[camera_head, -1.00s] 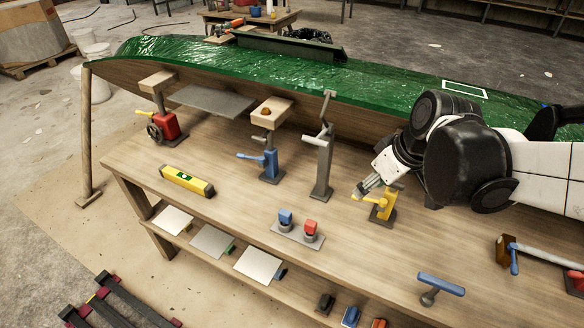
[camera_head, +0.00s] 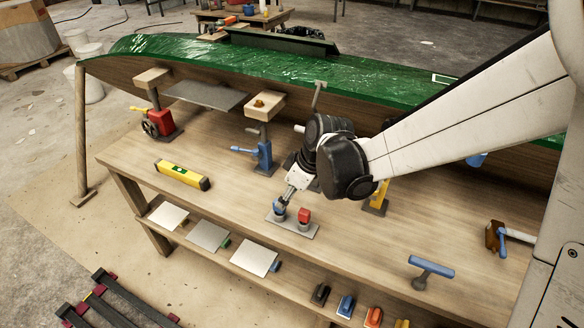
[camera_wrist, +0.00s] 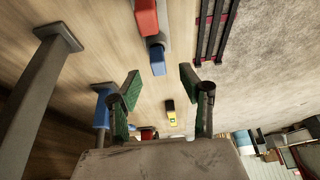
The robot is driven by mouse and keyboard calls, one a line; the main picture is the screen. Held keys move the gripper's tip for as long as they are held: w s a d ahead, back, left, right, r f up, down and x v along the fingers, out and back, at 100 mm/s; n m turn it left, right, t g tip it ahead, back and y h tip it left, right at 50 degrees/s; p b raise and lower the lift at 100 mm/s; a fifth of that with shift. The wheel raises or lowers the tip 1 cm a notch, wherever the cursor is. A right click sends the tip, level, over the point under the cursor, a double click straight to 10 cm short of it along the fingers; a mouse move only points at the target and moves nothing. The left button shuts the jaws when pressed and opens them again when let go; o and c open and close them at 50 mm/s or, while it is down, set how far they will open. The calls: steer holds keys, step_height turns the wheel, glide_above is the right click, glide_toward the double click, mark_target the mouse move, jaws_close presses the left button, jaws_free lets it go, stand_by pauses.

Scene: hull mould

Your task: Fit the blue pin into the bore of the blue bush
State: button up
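The blue pin (camera_head: 278,214) is a blue-topped piece standing in a small grey plate (camera_head: 303,231) on the bench, to the left of a red-topped one. My gripper (camera_head: 283,204) is right at the blue top in the head view and partly hides it. In the wrist view my gripper (camera_wrist: 160,78) is open, its green-padded fingers apart, with the blue top (camera_wrist: 156,57) just beyond the fingertips and not gripped. A blue stand (camera_head: 264,155) with a side handle and a wooden block on top stands behind. I cannot tell which part is the blue bush or see its bore.
The red-topped piece (camera_head: 304,215) is close to my gripper. A tall grey post (camera_head: 319,96), partly hidden by my arm, and a yellow stand (camera_head: 376,195) are near. A yellow level (camera_head: 182,174) lies at left. The green-covered hull (camera_head: 180,48) runs along the back.

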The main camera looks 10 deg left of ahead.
steer(key=shift+w+b+x, duration=0.2)
steer(key=shift+b+x, duration=0.3)
steer(key=shift+x, duration=2.9)
steer(key=shift+a, duration=0.15)
steer(key=shift+r, duration=0.1)
jaws_close()
